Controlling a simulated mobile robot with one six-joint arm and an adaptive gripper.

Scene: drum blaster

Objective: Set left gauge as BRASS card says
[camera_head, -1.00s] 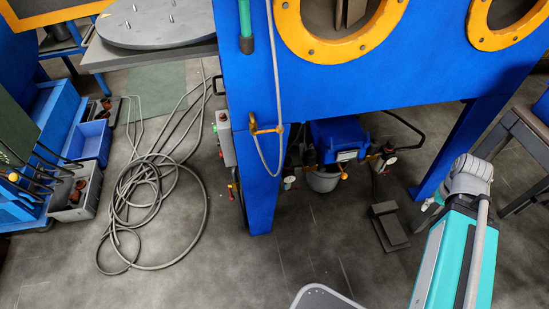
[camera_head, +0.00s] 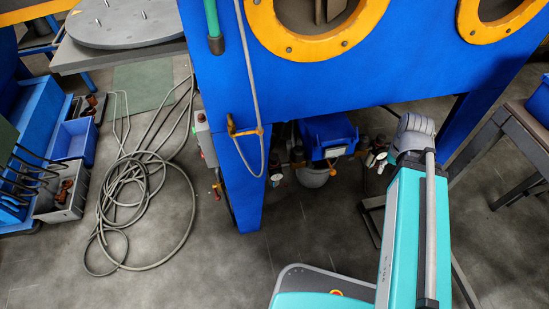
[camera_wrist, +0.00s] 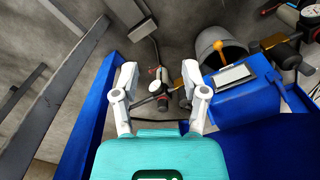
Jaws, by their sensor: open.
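My gripper (camera_wrist: 160,82) is open in the wrist view, with its two white fingers spread apart. A valve with a small gauge (camera_wrist: 155,74) shows between and beyond the fingers; I cannot tell the distance. In the head view one small white gauge (camera_head: 276,180) hangs left of the blue box under the cabinet. A white dial (camera_wrist: 314,13) is at the wrist view's upper right corner. The dials are too small to read. No readable BRASS card shows.
The blue cabinet (camera_head: 340,85) stands over the gauges, its leg (camera_head: 236,185) at left. Under it are a blue box (camera_head: 325,132) and a grey bucket (camera_head: 313,177). Coiled hose (camera_head: 140,200) lies on the floor at left. A dark table (camera_head: 500,135) stands at right.

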